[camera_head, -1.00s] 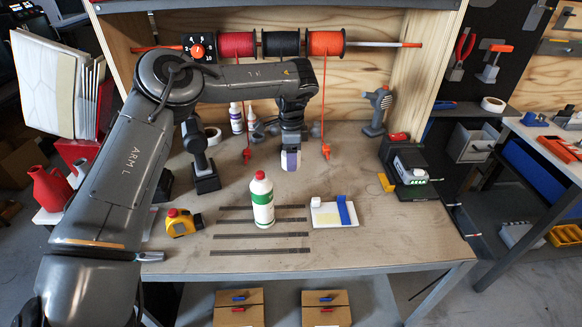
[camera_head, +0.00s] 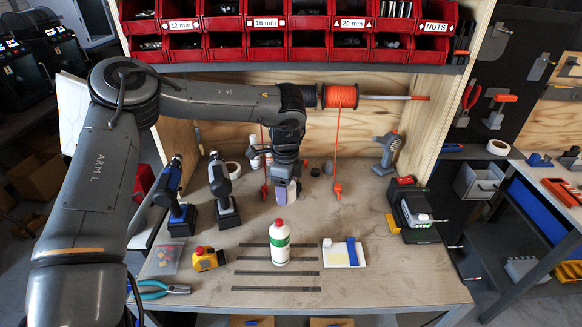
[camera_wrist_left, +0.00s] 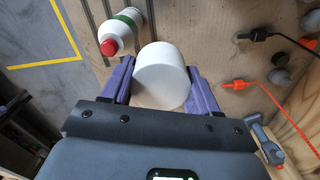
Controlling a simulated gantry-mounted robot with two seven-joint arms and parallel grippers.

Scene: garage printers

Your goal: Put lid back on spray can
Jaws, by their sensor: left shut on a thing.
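My left gripper (camera_head: 285,190) hangs above the back half of the workbench, behind the white bottle. In the left wrist view its two purple fingers (camera_wrist_left: 157,85) are shut on a smooth white round cap-like piece (camera_wrist_left: 163,75); this could be the lid. In the head view the piece is mostly hidden by the fingers. A white bottle (camera_head: 279,245) with a green label and red cap stands upright on the bench; it also shows in the left wrist view (camera_wrist_left: 122,30). I cannot tell for sure which container is the spray can. My right gripper is not in view.
Two drills (camera_head: 222,188) (camera_head: 172,200) stand on the left. A yellow tape measure (camera_head: 207,259), pliers (camera_head: 160,289), dark strips (camera_head: 265,274) and a white tray (camera_head: 344,253) lie in front. Small bottles (camera_head: 255,160) stand at the back. Red bins (camera_head: 265,30) hang above.

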